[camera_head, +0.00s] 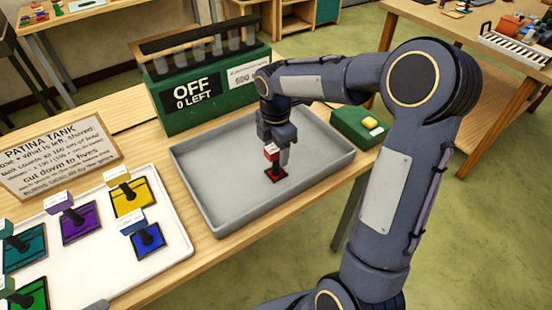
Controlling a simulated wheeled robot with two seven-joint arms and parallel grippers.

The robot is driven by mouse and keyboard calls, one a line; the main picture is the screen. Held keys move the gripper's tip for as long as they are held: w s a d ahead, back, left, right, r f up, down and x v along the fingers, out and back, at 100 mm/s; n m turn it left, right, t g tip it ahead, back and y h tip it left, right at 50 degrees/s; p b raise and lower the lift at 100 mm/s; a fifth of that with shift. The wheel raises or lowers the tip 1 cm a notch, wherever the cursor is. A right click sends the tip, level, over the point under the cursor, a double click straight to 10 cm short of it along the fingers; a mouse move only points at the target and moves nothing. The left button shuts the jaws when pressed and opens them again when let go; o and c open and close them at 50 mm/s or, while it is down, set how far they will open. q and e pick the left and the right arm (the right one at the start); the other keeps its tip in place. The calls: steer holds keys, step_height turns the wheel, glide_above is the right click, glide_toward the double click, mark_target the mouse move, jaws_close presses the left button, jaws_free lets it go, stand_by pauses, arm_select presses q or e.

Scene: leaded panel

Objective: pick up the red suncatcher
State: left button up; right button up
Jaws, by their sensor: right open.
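The red suncatcher (276,174) lies in the grey tray (205,200), a small dark-edged red panel with an upright dark stem topped by a red and white tag block (271,152). My right gripper (284,158) reaches down over the tray from the right. It is open, with its fingers right at the stem and tag block. I cannot tell whether they touch. My left gripper is not in view.
A white board (175,238) at left holds several coloured suncatchers with similar stems. A green tank (210,95) reading "OFF 0 LEFT" stands behind the tray. A green box with a yellow button (352,130) sits right of it. A patina sign (60,155) stands at left.

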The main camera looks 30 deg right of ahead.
steer(key=shift+f, duration=0.75)
steer(key=c, duration=1.1)
steer(key=shift+r, duration=0.45)
step_height(320, 180, up, 2)
steer(key=shift+r, duration=0.25)
steer(key=s+a+r+b, duration=0.2)
steer(key=s+a+r, duration=0.7)
steer(key=a, duration=0.1)
steer(key=shift+a+r, duration=0.35)
steer(key=shift+a, duration=0.05)
